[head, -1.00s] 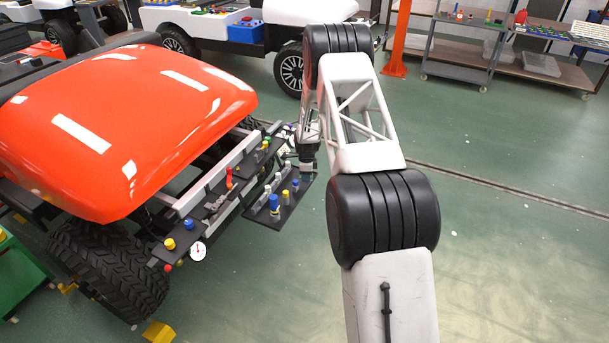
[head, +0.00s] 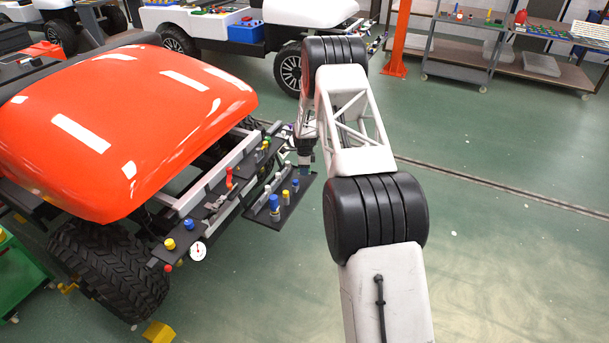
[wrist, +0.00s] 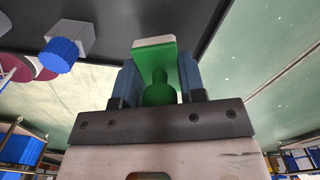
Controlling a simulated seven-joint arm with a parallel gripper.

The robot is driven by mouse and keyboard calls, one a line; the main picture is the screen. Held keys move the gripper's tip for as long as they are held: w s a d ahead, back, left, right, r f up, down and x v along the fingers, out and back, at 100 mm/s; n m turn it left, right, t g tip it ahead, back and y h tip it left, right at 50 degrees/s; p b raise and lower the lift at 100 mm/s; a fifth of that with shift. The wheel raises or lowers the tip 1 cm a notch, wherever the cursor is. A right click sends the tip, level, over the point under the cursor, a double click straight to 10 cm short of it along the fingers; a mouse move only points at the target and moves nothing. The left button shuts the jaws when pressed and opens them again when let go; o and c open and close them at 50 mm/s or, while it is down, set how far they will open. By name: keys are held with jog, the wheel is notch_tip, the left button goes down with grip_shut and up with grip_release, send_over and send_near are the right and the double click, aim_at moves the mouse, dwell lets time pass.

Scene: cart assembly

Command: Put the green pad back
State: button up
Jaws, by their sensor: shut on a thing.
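The green pad (wrist: 157,68) shows in the wrist view, with a pale face at its far end and a rounded green grip near the jaws. My gripper (wrist: 158,82) is shut on it, with one blue finger on each side. In the head view my gripper (head: 304,166) hangs at the far right end of a dark shelf (head: 261,217) at the front of the orange cart. The pad cannot be made out there. Whether the pad touches any surface cannot be told.
The shelf holds a blue cylinder (head: 274,206) and several small pegs. In the wrist view a blue ribbed knob (wrist: 61,54) on a grey block is at upper left, beside a dark plate (wrist: 215,22). A dial gauge (head: 197,251) is at the cart's front. Floor to the right is clear.

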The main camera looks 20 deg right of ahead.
aim_at(304, 178)
jog(key=shift+f, duration=1.6)
jog(key=shift+f, duration=0.15)
jog(key=o, duration=1)
jog(key=shift+r, duration=6.15)
